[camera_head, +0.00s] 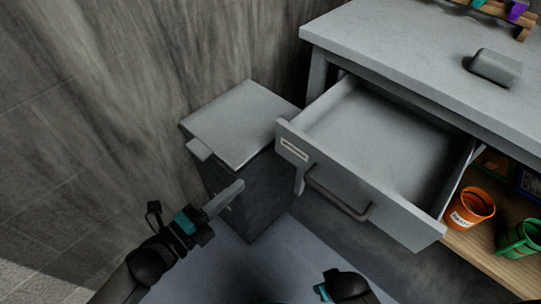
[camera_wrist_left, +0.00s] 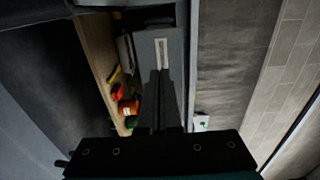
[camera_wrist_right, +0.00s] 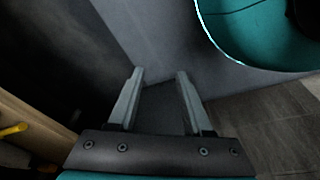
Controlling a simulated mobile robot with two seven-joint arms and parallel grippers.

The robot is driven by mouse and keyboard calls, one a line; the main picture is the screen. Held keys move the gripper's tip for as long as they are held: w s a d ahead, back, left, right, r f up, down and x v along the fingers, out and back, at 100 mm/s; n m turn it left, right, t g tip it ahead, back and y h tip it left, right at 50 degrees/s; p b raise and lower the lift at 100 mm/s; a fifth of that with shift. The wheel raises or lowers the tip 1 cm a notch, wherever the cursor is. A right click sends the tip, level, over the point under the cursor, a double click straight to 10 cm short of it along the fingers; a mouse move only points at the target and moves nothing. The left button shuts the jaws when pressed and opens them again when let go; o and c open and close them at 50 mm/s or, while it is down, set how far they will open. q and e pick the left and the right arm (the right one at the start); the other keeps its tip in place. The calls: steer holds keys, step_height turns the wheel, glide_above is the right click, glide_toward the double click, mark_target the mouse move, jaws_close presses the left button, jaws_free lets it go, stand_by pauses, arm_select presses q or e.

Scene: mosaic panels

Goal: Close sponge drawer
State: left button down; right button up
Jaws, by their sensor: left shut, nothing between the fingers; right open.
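The grey drawer (camera_head: 345,190) stands pulled out from under the worktop. Its front carries a pale label and a dark bar handle (camera_head: 338,195), and the visible part of its inside is empty. My left gripper (camera_head: 238,187) is shut and empty, left of the drawer front and apart from it in the head view. In the left wrist view its fingers (camera_wrist_left: 160,78) point toward the labelled drawer front (camera_wrist_left: 150,48). My right gripper (camera_wrist_right: 157,78) is open and empty in its wrist view. In the head view only its wrist shows at the bottom, with the fingers hidden.
A grey lidded bin (camera_head: 240,125) stands left of the drawer, by the wall. A grey block (camera_head: 495,67) lies on the worktop (camera_head: 420,50). Below, a wooden shelf (camera_head: 490,255) holds an orange bucket (camera_head: 469,208) and a green bucket (camera_head: 520,238). The space before the drawer front is clear.

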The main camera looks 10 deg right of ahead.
arm_select(q)
steer(key=b, duration=0.3)
glide_toward(287, 145)
steer(key=x, duration=0.5)
steer(key=shift+w+d+f, duration=0.1)
steer(key=shift+w+d, duration=0.5)
steer(key=shift+d, duration=0.05)
arm_select(e)
steer(key=w+a+r, duration=0.1)
steer(key=w+r, duration=0.2)
steer(key=r, duration=0.3)
steer(key=shift+t, duration=0.4)
steer(key=shift+a, duration=0.1)
